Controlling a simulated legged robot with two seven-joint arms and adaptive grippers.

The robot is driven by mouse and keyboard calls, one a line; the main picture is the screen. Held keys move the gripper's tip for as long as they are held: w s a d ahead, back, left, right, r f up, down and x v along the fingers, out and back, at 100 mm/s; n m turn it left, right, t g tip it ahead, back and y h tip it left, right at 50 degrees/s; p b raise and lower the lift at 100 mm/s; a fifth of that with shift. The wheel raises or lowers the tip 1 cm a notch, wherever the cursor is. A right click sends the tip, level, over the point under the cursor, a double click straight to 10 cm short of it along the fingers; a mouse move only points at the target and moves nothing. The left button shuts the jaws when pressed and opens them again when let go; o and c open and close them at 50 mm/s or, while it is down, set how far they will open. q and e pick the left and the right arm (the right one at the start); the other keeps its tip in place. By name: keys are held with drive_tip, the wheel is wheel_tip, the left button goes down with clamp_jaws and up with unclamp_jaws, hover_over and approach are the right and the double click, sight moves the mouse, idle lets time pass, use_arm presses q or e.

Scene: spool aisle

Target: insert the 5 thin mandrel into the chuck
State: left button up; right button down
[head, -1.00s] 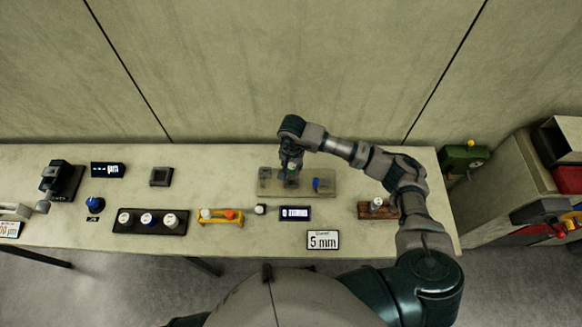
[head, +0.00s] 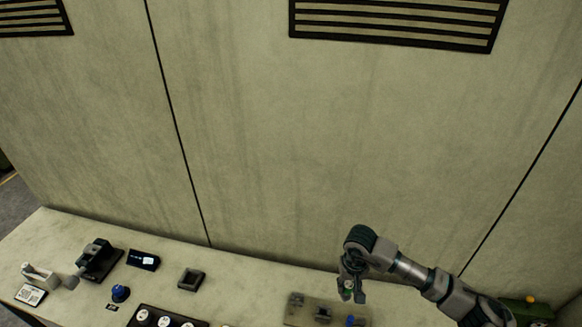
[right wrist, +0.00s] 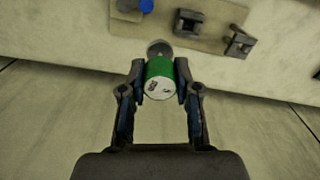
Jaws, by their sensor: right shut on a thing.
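My right gripper (head: 352,292) is shut on a short cylinder with a green band, which I take for the mandrel. In the right wrist view the cylinder's green side (right wrist: 160,68) and its white marked end (right wrist: 160,88) show between the fingers (right wrist: 160,80), with a grey end beyond. It is held in the air, apart from the tan board (head: 298,315). That board carries small dark blocks (head: 323,314) and a blue part (head: 350,320). I cannot tell for certain which fixture is the chuck. My left gripper is not in view.
The bench (head: 235,275) runs along the wall. On its left are a black device (head: 97,258), a dark display (head: 144,260), a blue knob (head: 120,293), a square grey block (head: 191,279) and a black rack (head: 150,310) with white-topped pieces. A vented wall rises behind.

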drive_tip(key=shift+s+d+r, duration=0.1)
drive_tip(key=shift+d+r, duration=0.1)
drive_tip(key=shift+d, duration=0.05)
drive_tip(key=shift+a+p, duration=0.1)
drive_tip(key=shift+p, duration=0.2)
drive_tip(key=w+a+f+m+p, duration=0.1)
drive_tip(key=a+f+m+p, duration=0.1)
drive_tip(key=a+m+p, duration=0.4)
drive_tip(key=shift+f+m, duration=0.3)
drive_tip(key=shift+m, duration=0.3)
drive_tip(key=shift+w+d, duration=0.1)
wheel_tip(320, 180, down, 6)
drive_tip(key=b, duration=0.6)
drive_tip(key=shift+r, duration=0.1)
